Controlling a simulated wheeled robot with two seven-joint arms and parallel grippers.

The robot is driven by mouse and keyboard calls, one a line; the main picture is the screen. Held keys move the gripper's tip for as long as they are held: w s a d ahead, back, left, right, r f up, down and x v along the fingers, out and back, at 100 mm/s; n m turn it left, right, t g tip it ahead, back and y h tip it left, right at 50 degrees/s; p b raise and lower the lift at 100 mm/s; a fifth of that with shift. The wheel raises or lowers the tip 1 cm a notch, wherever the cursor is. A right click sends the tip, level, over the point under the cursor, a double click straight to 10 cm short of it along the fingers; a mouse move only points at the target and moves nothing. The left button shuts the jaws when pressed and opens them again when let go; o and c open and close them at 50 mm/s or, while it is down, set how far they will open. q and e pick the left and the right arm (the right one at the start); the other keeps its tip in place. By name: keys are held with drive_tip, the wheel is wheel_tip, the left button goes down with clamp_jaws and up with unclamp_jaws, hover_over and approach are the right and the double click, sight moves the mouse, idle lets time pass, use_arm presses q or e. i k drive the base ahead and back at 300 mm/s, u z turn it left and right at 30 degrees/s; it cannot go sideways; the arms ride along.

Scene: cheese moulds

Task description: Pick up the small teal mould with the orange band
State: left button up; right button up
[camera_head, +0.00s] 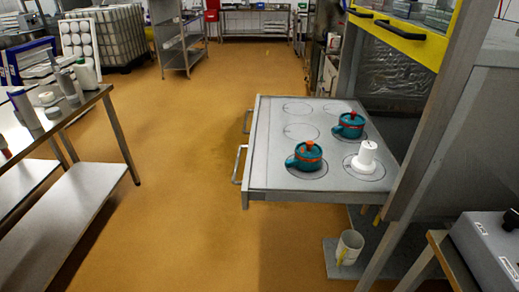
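Two teal moulds with orange bands and orange knobs on top stand upright on the grey drawer-like table with ring markings (270,150). One teal mould (306,158) is near the front middle of the table. The other teal mould (348,126) is farther back and to the right. Each has a small side handle pointing left. I cannot tell for sure which of the two is smaller. A white mould (364,160) with a narrower top stands right of the nearer teal one, apart from it. Neither of my grippers shows.
Several marked rings on the table's back and left are empty. A metal post (425,150) and yellow-edged frame rise at the table's right. A white cup (349,247) sits low beneath. A steel bench (75,112) with bottles stands left. Open orange floor (190,180) lies between.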

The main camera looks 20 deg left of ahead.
sight(304, 163)
drive_tip(key=u, duration=0.8)
drive_tip(key=i, duration=1)
drive_tip(key=u, duration=0.2)
